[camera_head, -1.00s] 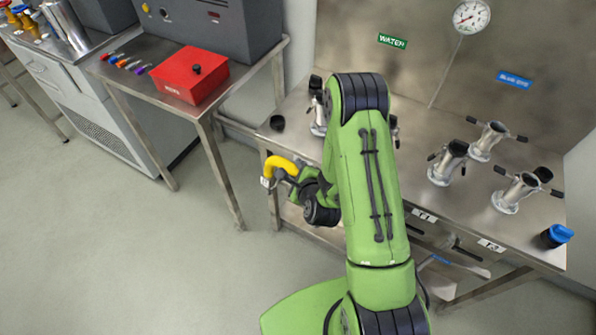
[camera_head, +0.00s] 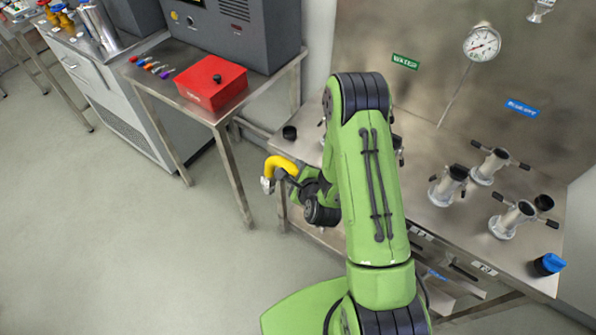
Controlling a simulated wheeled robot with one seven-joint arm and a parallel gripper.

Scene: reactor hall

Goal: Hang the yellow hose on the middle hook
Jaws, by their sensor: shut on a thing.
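The yellow hose (camera_head: 279,164) is a short curved piece with a silver end fitting (camera_head: 267,184) hanging at its left. My gripper (camera_head: 293,178) is shut on the hose and holds it in the air, left of the steel bench with the valves. My green arm hides part of that bench and most of the gripper's fingers. I cannot make out any hook in this view.
The steel bench (camera_head: 420,206) carries several silver pipe fittings, a black cap (camera_head: 289,132) and a blue-topped cap (camera_head: 548,264). A gauge (camera_head: 482,44) and labels are on the back panel. A red box (camera_head: 212,84) sits on the left table. The floor at left is open.

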